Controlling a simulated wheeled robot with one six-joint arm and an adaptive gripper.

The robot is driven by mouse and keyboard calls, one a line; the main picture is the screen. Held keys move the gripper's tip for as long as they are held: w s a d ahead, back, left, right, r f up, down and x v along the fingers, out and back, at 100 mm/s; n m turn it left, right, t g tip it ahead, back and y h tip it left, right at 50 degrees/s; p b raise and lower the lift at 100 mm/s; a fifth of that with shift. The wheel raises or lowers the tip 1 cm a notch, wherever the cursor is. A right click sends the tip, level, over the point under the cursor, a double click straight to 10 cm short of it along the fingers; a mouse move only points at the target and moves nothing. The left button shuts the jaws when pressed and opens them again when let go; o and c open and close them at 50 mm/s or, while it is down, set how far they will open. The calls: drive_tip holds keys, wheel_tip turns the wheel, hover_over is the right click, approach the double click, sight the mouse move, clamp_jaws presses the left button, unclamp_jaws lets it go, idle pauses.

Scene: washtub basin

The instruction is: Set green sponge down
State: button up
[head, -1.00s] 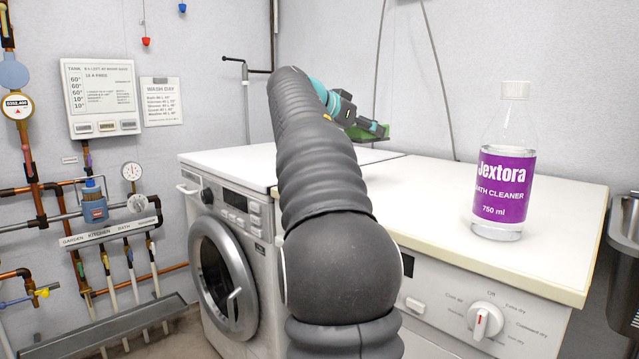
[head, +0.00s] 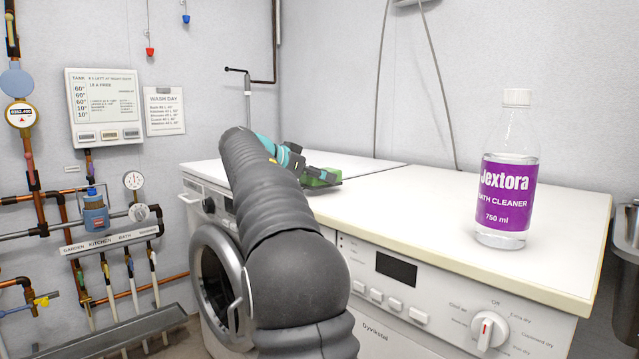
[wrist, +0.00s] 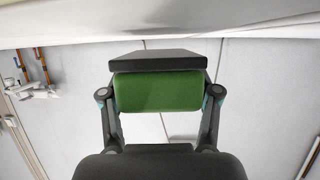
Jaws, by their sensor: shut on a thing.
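The green sponge (head: 316,182) is at the end of my arm, low over the white machine tops near where they meet. I cannot tell whether it touches the surface. My gripper (head: 322,174) is shut on it, and my arm hides part of the view behind. In the wrist view the sponge (wrist: 158,93) is a green block between the dark finger pads, with the white top (wrist: 250,22) along the upper edge of the picture.
A clear bottle of bath cleaner (head: 507,185) with a purple label stands at the right on the dryer top (head: 430,205). The top between it and my gripper is clear. The washing machine (head: 200,250) is at the left, with pipes and gauges on the wall beyond.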

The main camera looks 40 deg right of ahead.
drive_tip(key=shift+f, duration=0.6)
drive_tip(key=shift+f+b, duration=0.3)
drive_tip(key=shift+b, duration=0.05)
drive_tip(key=o, duration=1)
drive_tip(key=shift+r, duration=0.1)
drive_tip(key=shift+c, duration=0.2)
drive_tip(key=shift+a+r+p, duration=0.1)
drive_tip(key=shift+r+p, duration=0.05)
drive_tip(key=shift+p, duration=0.25)
drive_tip(key=v, duration=1.3)
drive_tip(key=shift+w+a, duration=0.2)
drive_tip(key=shift+a, duration=0.1)
drive_tip(key=shift+s, duration=0.1)
